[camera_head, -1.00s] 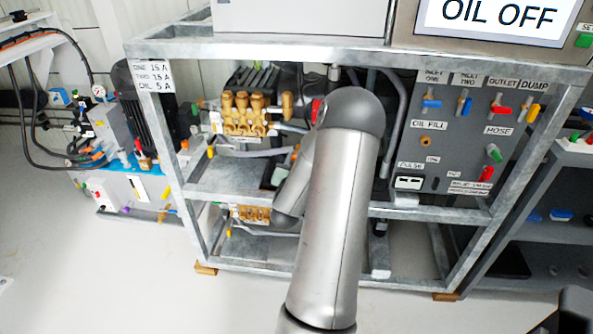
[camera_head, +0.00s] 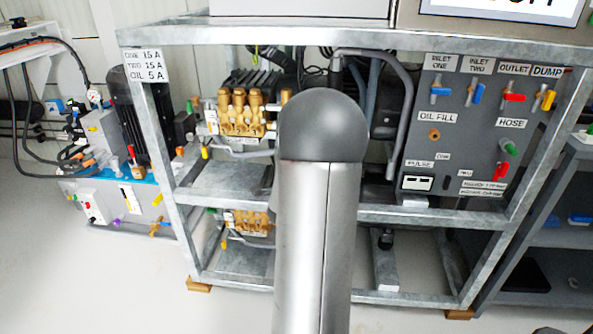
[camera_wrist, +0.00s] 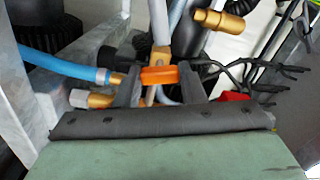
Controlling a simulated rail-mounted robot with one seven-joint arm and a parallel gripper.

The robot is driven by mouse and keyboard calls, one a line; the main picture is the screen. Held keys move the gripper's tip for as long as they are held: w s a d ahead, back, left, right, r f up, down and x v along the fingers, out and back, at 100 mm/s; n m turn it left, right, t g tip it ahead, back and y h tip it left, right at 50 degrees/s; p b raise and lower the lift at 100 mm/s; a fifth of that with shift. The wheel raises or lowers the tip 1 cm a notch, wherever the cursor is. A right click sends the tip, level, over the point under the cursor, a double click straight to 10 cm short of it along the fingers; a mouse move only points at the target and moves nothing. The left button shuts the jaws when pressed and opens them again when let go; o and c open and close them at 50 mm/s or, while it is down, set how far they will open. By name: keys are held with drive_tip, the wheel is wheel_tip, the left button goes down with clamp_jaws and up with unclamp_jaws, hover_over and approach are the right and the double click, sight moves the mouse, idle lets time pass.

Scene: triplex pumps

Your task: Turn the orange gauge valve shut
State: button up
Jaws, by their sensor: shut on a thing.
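The orange gauge valve handle (camera_wrist: 166,76) shows in the wrist view as a small orange bar lying crosswise, in front of a brass fitting (camera_wrist: 159,55). My gripper (camera_wrist: 160,80) is shut on it, with one dark finger at each end of the bar. The brass fitting sits below a pale upright pipe. In the head view my own arm covers the middle of the frame, and the gripper and this valve are hidden behind it.
A blue hose (camera_wrist: 60,66) with a brass end lies left of the gripper. A red part (camera_wrist: 233,96) and black cables (camera_wrist: 265,80) are close on the right. The galvanized frame (camera_head: 400,213) surrounds the pumps. A valve panel (camera_head: 465,130) stands right of my arm.

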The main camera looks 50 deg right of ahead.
drive_tip(key=shift+f+m+b, duration=0.1)
drive_tip(key=shift+m+b, duration=1.55)
drive_tip(key=shift+m, duration=0.05)
drive_tip(key=o, duration=1)
drive_tip(key=shift+a, duration=0.1)
